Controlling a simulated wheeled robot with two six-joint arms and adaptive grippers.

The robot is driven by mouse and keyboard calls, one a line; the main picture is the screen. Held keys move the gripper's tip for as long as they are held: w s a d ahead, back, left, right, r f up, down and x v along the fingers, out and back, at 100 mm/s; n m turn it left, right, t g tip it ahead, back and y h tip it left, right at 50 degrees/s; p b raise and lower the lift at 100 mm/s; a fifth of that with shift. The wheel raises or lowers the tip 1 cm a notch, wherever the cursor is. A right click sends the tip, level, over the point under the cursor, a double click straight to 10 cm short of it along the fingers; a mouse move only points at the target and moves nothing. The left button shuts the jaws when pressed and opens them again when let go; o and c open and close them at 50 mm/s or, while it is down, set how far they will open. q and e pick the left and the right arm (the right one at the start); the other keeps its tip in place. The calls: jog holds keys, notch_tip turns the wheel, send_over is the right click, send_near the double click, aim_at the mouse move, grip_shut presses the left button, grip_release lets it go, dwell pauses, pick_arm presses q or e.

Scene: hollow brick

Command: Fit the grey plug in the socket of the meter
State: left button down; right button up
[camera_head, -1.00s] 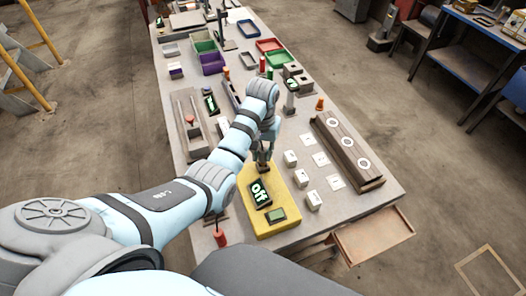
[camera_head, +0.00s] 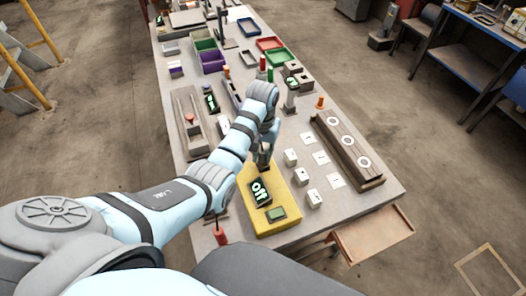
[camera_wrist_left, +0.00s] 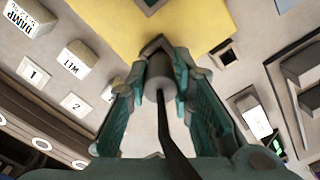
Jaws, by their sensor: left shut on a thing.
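My left gripper (camera_head: 262,163) is over the far end of the meter. In the left wrist view it is shut on the grey plug (camera_wrist_left: 160,77), with a dark cable (camera_wrist_left: 172,130) trailing from the plug. The yellow meter (camera_wrist_left: 205,22) lies just beyond the plug there. A dark bracket-like edge (camera_wrist_left: 156,44) shows at the plug's front end. I cannot tell whether the plug is in the socket. My right gripper is out of view.
Several small white blocks (camera_head: 290,158) and cards (camera_head: 321,158) lie right of the meter, beside a long wooden block (camera_head: 348,152) with white rings. A red-handled item (camera_head: 220,236) stands at the left. Coloured trays (camera_head: 212,63) fill the far end.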

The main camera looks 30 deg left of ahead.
pick_arm(q)
jog(key=shift+f, duration=0.7)
jog(key=c, duration=1.3)
grip_release()
jog(key=shift+c, duration=0.2)
